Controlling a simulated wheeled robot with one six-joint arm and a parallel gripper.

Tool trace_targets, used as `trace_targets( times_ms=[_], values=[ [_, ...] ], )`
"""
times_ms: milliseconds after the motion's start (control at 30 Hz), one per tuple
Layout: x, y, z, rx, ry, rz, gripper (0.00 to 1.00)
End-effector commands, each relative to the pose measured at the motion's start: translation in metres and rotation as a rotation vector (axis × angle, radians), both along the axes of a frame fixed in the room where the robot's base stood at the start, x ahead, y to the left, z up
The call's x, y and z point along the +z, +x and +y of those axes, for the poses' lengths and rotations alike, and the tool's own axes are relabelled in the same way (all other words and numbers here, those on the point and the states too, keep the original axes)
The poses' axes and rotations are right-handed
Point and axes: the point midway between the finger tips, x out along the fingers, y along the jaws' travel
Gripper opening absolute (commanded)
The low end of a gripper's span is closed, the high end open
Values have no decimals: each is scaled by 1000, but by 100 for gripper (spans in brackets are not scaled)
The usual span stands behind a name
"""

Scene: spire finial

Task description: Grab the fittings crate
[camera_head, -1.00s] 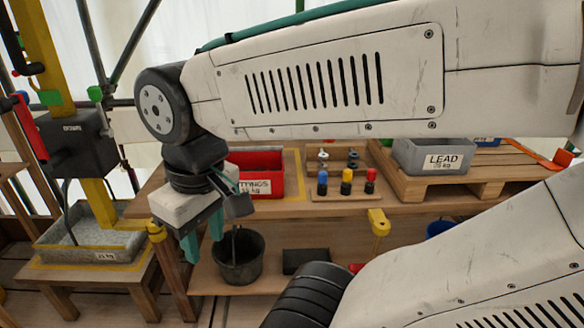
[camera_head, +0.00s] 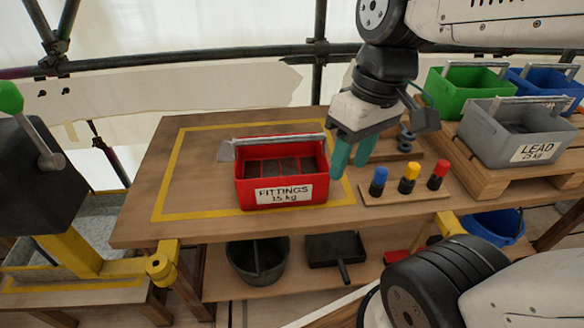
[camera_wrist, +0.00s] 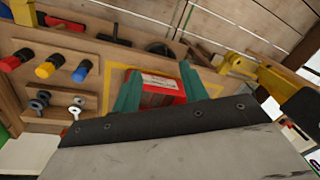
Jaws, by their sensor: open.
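The fittings crate (camera_head: 283,193) is a red open box with a label reading "FITTINGS 15 kg" and a grey bar handle (camera_head: 275,143) across its top. It stands upright on the wooden bench inside a yellow taped outline. My gripper (camera_head: 350,160) has two teal fingers, open and empty, pointing down just right of the crate in the head view. In the wrist view the crate (camera_wrist: 158,88) shows between and beyond the fingertips of my gripper (camera_wrist: 160,88), partly hidden by the gripper body. I cannot tell whether a finger touches it.
A peg board with blue, yellow and red pegs (camera_head: 408,180) lies right of the crate. Grey lead (camera_head: 500,140), green (camera_head: 462,88) and blue crates stand on a pallet at right. A black bucket (camera_head: 258,262) is on the lower shelf. The bench left of the crate is clear.

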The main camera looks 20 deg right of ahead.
Motion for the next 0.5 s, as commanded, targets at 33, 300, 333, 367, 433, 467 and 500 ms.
trace_targets(
  times_ms=[33, 300, 333, 367, 433, 467, 500],
  values=[
    [-5, 13, 1, 63, 58, 26, 43],
    [-29, 105, 1, 488, 460, -126, 43],
    [-32, 117, -2, 527, 498, -167, 43],
    [-37, 128, -5, 564, 532, -212, 43],
    [-47, 155, -14, 640, 599, -330, 43],
    [-52, 166, -18, 668, 619, -383, 43],
    [-59, 179, -24, 701, 639, -452, 43]
  ],
)
